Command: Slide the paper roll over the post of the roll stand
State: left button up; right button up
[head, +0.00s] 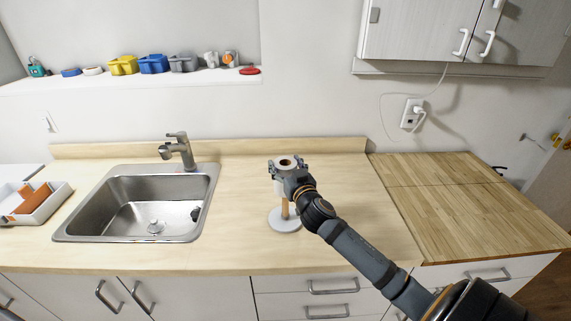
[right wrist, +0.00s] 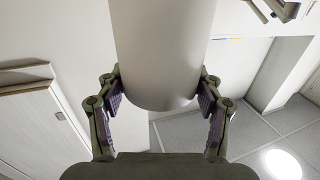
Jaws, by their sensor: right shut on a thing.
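The white paper roll (head: 286,161) is upright, with its brown core opening showing at the top. My right gripper (head: 286,173) is shut on its side above the counter. In the right wrist view the roll (right wrist: 163,50) stands between the two fingers (right wrist: 163,100). The roll stand has a round white base (head: 285,224) on the counter and a wooden post (head: 285,209). The lower part of the post shows directly below the roll; its upper part is hidden. I cannot tell whether the post tip is inside the core. My left gripper is out of view.
A steel sink (head: 145,203) with a faucet (head: 178,150) is to the left of the stand. A tray (head: 60,190) with orange pieces is at the far left. A shelf (head: 130,83) holds several items. The wooden counter (head: 340,185) around the stand is clear.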

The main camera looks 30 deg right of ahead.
notch_tip(320, 180, down, 11)
jog(key=b, duration=0.9)
jog(key=o, duration=1.6)
jog(key=shift+f, duration=0.1)
jog(key=v, duration=1.2)
jog(key=shift+f, duration=0.1)
